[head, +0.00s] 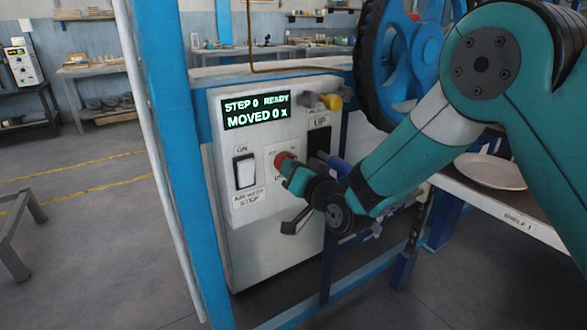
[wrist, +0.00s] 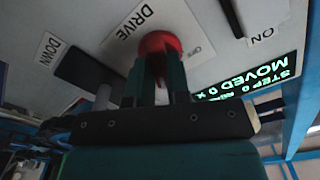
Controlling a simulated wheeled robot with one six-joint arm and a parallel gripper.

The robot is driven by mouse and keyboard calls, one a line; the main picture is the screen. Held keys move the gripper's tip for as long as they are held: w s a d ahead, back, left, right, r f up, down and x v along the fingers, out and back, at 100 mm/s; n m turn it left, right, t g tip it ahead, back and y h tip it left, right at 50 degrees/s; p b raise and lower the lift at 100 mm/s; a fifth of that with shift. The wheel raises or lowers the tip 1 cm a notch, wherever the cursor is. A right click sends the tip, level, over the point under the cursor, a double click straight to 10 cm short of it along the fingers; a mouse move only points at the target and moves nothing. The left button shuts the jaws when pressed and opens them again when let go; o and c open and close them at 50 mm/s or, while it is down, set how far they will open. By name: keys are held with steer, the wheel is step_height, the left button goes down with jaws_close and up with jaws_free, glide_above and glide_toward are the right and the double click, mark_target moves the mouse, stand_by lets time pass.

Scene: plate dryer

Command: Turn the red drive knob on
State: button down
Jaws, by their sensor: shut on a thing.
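The red drive knob (head: 283,159) sits on the white control panel (head: 262,245), right of the white rocker switch. In the wrist view the red knob (wrist: 160,45) stands between my two finger tips, beside a "DRIVE" label (wrist: 136,22). My gripper (wrist: 160,75) is shut on the knob, with its fingers pointing into the panel. In the head view my gripper (head: 290,172) reaches the knob from the right and hides part of it and its labels. Which way the knob is turned cannot be made out.
The display (head: 256,110) reads "STEP 0 READY, MOVED 0 x". A white rocker switch (head: 245,172) marked "ON" is left of the knob. A yellow-ended part (head: 331,101) and an "UP" label (head: 320,121) are above right. A shelf with a white plate (head: 492,171) lies right.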

steer(key=shift+m+p, duration=0.35)
steer(key=shift+m, duration=1.15)
steer(key=c, duration=1.1)
jaws_free()
steer(key=shift+s+d, duration=0.1)
steer(key=b+v, duration=1.1)
steer(key=v, duration=0.6)
steer(key=shift+s+d, duration=0.1)
